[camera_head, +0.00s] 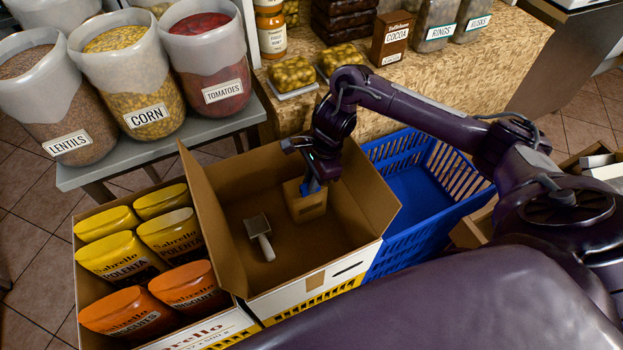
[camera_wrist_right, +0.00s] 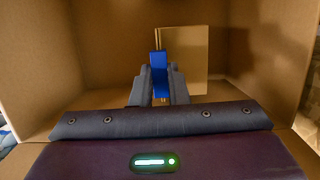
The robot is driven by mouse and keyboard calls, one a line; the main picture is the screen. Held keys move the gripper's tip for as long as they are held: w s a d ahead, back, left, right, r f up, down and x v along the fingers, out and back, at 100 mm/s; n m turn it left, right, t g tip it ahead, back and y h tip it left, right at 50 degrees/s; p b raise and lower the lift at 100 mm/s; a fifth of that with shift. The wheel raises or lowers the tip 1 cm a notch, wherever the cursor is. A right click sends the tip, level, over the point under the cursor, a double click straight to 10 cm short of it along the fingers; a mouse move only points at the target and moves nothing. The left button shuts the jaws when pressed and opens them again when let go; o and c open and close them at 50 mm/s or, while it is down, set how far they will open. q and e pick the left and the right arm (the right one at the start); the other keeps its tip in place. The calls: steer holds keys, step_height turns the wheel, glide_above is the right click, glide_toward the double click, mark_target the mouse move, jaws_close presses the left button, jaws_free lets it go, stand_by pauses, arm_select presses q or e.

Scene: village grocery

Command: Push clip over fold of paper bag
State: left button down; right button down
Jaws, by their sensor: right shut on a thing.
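A small brown paper bag (camera_head: 308,206) stands inside an open cardboard box (camera_head: 335,262). In the right wrist view the bag (camera_wrist_right: 184,62) is just beyond my fingers. My right gripper (camera_head: 311,184) reaches down into the box at the bag's top. In the right wrist view my right gripper (camera_wrist_right: 160,84) is shut on a blue clip (camera_wrist_right: 159,62). The blue clip (camera_head: 312,187) overlaps the bag's upper edge in the head view. I cannot tell whether it is around the fold or only beside it. My left gripper is not in view.
A metal scoop (camera_head: 260,236) with a white handle lies in the box left of the bag. A crate with yellow polenta bags (camera_head: 172,234) and orange biscuit bags stands left. A blue basket (camera_head: 408,200) stands right. The box walls surround my right gripper.

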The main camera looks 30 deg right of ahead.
steer(key=shift+f+b, duration=0.1)
steer(key=shift+b, duration=0.25)
stand_by(0.7)
steer(key=shift+f+b, duration=0.35)
steer(key=shift+b, duration=0.3)
steer(key=shift+s+d+f+b, duration=0.1)
steer(key=shift+d+f+b, duration=0.05)
steer(key=shift+f+b, duration=0.15)
stand_by(0.5)
